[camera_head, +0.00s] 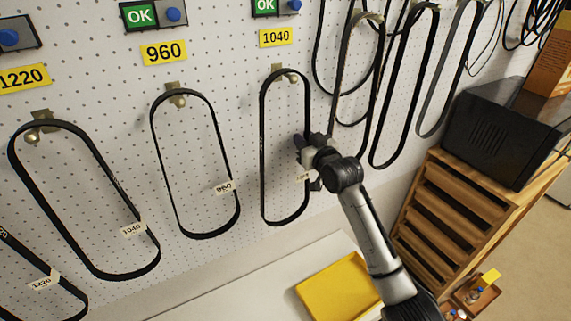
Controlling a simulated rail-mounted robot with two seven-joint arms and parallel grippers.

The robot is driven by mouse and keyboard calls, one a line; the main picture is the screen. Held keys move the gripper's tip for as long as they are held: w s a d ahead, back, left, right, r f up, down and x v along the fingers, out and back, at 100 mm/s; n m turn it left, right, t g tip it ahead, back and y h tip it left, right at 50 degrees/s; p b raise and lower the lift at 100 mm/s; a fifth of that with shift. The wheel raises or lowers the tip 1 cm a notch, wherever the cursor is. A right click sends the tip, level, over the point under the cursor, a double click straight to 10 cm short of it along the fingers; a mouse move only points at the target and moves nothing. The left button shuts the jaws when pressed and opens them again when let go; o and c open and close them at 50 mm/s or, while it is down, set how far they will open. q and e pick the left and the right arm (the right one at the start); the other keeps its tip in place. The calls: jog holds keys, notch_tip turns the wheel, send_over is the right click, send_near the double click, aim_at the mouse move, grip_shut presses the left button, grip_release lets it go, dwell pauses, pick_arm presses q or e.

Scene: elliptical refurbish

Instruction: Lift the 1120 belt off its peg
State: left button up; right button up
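A black belt (263,150) hangs in a long loop from a brass peg (285,75) under the yellow 1040 sign (275,37). Its small white tag (303,177) is partly hidden by my gripper and too small to read. I read no 1120 on any tag or sign. My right gripper (305,150) is at this belt's right strand, about halfway down, overlapping it in view. I cannot tell whether its fingers are open, shut, or gripping the strand. My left gripper is not in view.
Belts tagged 960 (238,202) and 1040 (90,268) hang to the left, with a 1220-tagged one lower left. Several belts hang close on the right. A yellow tray (340,292) lies below. A wooden drawer unit (450,215) with a black box (495,135) stands right.

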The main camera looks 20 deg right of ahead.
aim_at(300, 122)
grip_shut()
notch_tip(300, 122, up, 4)
jog(key=shift+r+b, duration=0.1)
jog(key=shift+b, duration=0.7)
jog(key=s+d+r+b, duration=0.2)
jog(key=s+d+r, duration=0.5)
jog(key=d, duration=0.1)
jog(key=shift+s+d+b, duration=0.35)
jog(key=shift+s, duration=0.05)
